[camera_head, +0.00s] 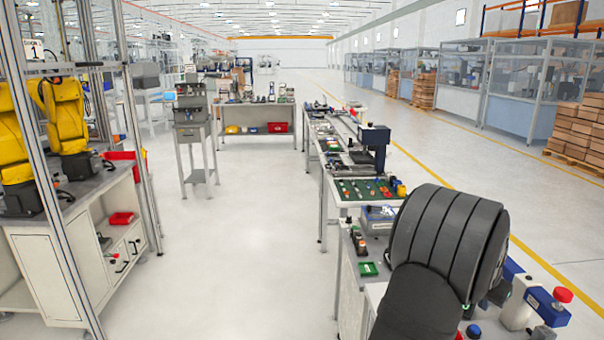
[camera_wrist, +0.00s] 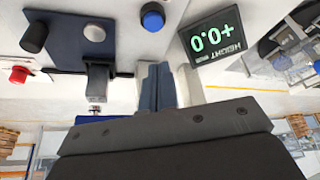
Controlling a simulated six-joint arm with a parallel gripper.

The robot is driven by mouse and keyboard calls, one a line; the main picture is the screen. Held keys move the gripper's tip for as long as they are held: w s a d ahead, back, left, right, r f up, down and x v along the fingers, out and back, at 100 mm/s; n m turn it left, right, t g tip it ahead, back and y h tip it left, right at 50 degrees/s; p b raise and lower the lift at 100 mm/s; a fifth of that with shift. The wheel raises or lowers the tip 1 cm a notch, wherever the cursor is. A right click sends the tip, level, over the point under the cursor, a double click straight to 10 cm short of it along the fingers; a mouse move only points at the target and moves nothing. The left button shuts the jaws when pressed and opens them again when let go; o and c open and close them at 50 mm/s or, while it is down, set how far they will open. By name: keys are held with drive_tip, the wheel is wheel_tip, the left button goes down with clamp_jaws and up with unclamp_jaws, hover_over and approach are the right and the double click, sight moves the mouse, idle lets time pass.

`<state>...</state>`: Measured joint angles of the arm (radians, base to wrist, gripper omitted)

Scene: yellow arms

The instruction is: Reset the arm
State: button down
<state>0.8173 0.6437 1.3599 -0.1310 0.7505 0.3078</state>
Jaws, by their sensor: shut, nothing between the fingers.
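My gripper (camera_wrist: 158,72) shows in the wrist view as two narrow blue-grey fingers side by side. They are closed together with nothing between them, above the wide dark grey gripper body (camera_wrist: 190,140). In the head view my dark grey arm (camera_head: 445,235) is bent over the near right workbench and hides most of what is under it. I cannot make out the fingers there. The task names no separate object.
Close to the fingers in the wrist view are a display (camera_wrist: 212,38) reading HEIGHT +0.0, a blue button (camera_wrist: 152,16), a red knob (camera_wrist: 19,75) and a blue-grey plate (camera_wrist: 70,42). A small green tray (camera_head: 368,268) lies left of my arm. The aisle floor (camera_head: 255,240) is clear.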

sight(477, 326)
drive_tip(key=shift+r, duration=0.2)
drive_tip(key=shift+f, duration=0.1)
drive_tip(key=shift+f, duration=3.3)
